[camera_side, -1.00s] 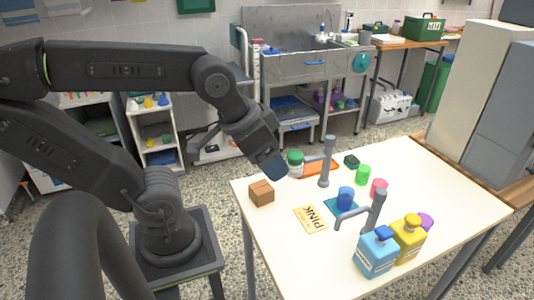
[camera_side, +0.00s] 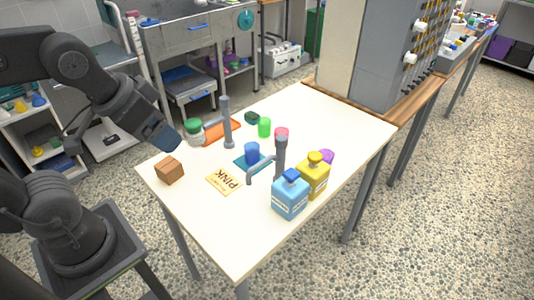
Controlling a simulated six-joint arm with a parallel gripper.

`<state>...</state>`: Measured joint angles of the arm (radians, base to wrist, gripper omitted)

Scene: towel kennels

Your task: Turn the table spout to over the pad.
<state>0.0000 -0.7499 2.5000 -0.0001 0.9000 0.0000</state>
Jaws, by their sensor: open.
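Two grey posts with side spouts stand on the white table (camera_side: 330,120); which one is the table spout I cannot tell. The rear spout post (camera_side: 228,128) has its arm pointing left, toward the orange pad (camera_side: 222,130). The front spout post (camera_side: 280,162) has its arm reaching left and toward the camera, its tip by the near side of the teal pad (camera_side: 241,161). A blue cup (camera_side: 252,153) stands on the teal pad. My gripper (camera_side: 172,146) is open, above the table's left edge, apart from both spouts; its fingertips are hard to make out.
A green-lidded jar (camera_side: 194,132) and a brown block (camera_side: 169,169) are close to my gripper. Blue (camera_side: 290,196) and yellow (camera_side: 314,176) bottles crowd the front post. The table's right side is clear.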

